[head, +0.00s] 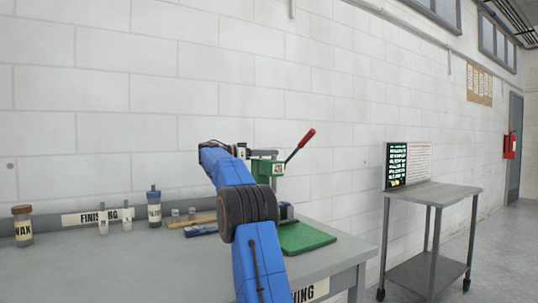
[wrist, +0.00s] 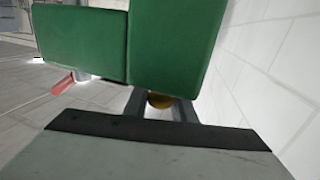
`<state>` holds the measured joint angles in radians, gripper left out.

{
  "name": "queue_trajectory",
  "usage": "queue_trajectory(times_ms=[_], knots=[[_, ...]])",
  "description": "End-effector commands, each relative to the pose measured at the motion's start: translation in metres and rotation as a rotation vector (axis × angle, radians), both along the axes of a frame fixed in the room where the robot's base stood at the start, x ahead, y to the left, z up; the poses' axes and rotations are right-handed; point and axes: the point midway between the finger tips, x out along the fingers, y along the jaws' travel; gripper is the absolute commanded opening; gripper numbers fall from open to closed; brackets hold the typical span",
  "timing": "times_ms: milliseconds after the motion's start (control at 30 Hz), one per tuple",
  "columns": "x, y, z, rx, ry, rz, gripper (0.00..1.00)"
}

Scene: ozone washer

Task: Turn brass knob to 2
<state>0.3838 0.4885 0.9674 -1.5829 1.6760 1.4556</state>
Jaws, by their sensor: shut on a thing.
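Most of the knob is hidden by the green body and the fingers. No number or dial mark can be read, so its setting cannot be told. In the head view the green machine (head: 270,168) stands on the bench behind my blue arm, which hides the knob and my gripper.
A lever with a red handle (head: 307,138) sticks up right from the machine. Its green base (head: 306,237) lies on the grey bench (head: 150,262). Jars, including a wax jar (head: 22,226), stand at the left. A metal cart (head: 433,194) with a screen stands apart at right.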

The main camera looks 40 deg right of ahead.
Motion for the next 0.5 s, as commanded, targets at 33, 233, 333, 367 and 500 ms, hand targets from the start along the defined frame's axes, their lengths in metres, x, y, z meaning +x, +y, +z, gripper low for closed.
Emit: queue_trajectory(times_ms=[33, 233, 333, 367, 500], knots=[[0.0004, 0.0003, 0.0007, -0.002, -0.001, -0.004, 0.01], [0.0002, 0.0006, 0.0006, -0.001, 0.0, -0.007, 0.01], [0.0002, 0.0007, 0.0006, -0.001, 0.0, -0.006, 0.01], [0.0003, 0.0008, 0.0006, -0.001, 0.0, -0.006, 0.28], [0.0002, 0.0006, 0.0003, -0.001, 0.0, -0.007, 0.4]])
